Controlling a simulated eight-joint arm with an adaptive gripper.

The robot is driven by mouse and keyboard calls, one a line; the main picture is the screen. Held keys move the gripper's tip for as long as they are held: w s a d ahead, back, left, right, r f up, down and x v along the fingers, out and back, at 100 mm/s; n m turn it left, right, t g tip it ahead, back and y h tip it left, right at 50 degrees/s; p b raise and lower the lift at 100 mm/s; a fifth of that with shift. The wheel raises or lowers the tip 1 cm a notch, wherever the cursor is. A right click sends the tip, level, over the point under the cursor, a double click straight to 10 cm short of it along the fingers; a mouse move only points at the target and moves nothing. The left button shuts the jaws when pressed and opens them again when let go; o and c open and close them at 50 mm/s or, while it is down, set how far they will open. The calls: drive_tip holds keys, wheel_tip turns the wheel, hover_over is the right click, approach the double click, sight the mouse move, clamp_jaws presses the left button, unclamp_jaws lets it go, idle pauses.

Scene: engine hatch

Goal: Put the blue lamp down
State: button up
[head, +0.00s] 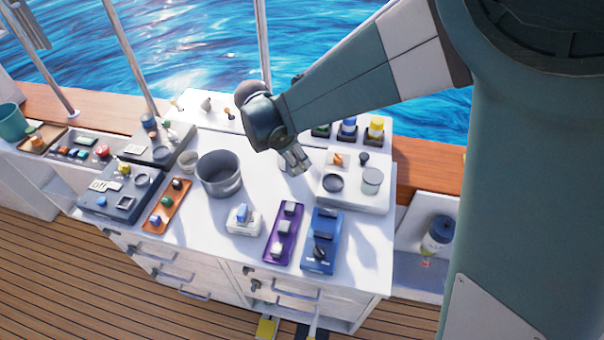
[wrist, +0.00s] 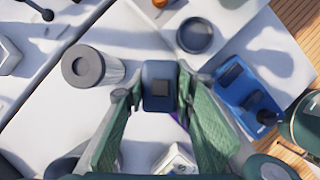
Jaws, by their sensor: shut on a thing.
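My gripper (head: 298,160) is over the middle of the white worktop, left of a white raised block. In the wrist view its green fingers (wrist: 160,96) are closed on both sides of a small dark blue body with a black square on it, apparently the blue lamp (wrist: 160,72). In the head view I cannot make out the held thing. In the wrist view it shows over bare worktop, and I cannot tell whether it touches the top. A blue-topped piece (head: 348,127) stands between a green one and a yellow one at the back.
A grey cylinder (wrist: 93,67) stands close beside the held thing. The white block (head: 350,200) carries a dark ring and a cylinder. A blue panel (head: 322,245), a purple strip (head: 283,237) and a grey pot (head: 218,177) stand around.

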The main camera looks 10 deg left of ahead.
sight(288, 168)
drive_tip(key=shift+f, duration=3.1)
drive_tip(key=shift+f, duration=0.1)
drive_tip(key=shift+f+b, duration=0.3)
drive_tip(key=shift+f, duration=1.5)
drive_tip(key=shift+f, duration=0.2)
drive_tip(key=o, duration=0.9)
drive_tip(key=shift+o, duration=0.2)
drive_tip(key=shift+r, duration=0.2)
drive_tip(key=v, duration=1.2)
drive_tip(key=shift+p, duration=0.3)
